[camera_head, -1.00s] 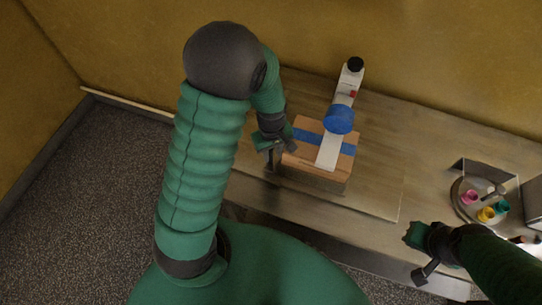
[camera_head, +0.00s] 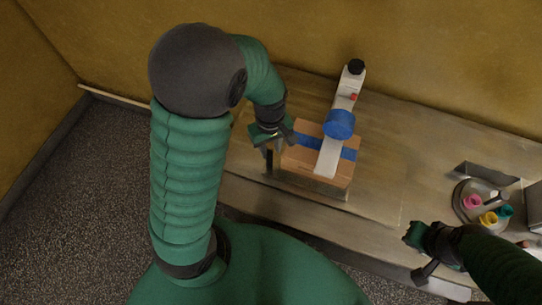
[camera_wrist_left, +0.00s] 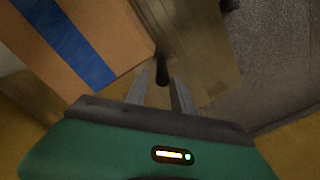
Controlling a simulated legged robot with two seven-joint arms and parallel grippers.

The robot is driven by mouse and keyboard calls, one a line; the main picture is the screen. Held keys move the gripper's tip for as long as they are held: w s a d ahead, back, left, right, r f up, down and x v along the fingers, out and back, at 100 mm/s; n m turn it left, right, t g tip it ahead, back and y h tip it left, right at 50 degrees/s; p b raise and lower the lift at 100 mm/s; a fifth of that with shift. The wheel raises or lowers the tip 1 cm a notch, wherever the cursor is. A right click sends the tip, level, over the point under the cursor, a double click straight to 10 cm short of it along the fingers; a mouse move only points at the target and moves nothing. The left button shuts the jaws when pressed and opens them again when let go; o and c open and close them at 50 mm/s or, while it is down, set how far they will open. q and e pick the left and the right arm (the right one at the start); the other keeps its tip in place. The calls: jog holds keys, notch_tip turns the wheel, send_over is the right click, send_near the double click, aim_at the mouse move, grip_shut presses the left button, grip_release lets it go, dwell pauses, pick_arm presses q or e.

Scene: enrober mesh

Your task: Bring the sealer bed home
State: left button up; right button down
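The sealer bed (camera_head: 318,187) seems to be the flat metal piece under a cardboard box (camera_head: 312,171) with blue tape across it; the box hides most of it. A white sealer arm (camera_head: 328,157) with a blue roll (camera_head: 340,124) reaches over the box. My left gripper (camera_head: 271,150) is at the box's left side. In the left wrist view its fingers (camera_wrist_left: 160,86) are apart, with a small dark peg (camera_wrist_left: 162,71) at or between their tips; contact is unclear. The box also shows there (camera_wrist_left: 88,42). My right gripper (camera_head: 410,238) is by the bench's front edge, its fingers unclear.
The bench (camera_head: 400,130) runs along a yellow wall. At the right a round tray (camera_head: 461,204) holds small pink, yellow and teal cups, with a metal plate (camera_head: 488,172) standing behind it. Bare bench lies between the box and the tray.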

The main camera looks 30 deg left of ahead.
pick_arm(q)
notch_tip(320, 180, up, 11)
jog(key=shift+s+f, duration=0.15)
jog(key=shift+s+a, duration=0.1)
jog(key=shift+a, duration=0.05)
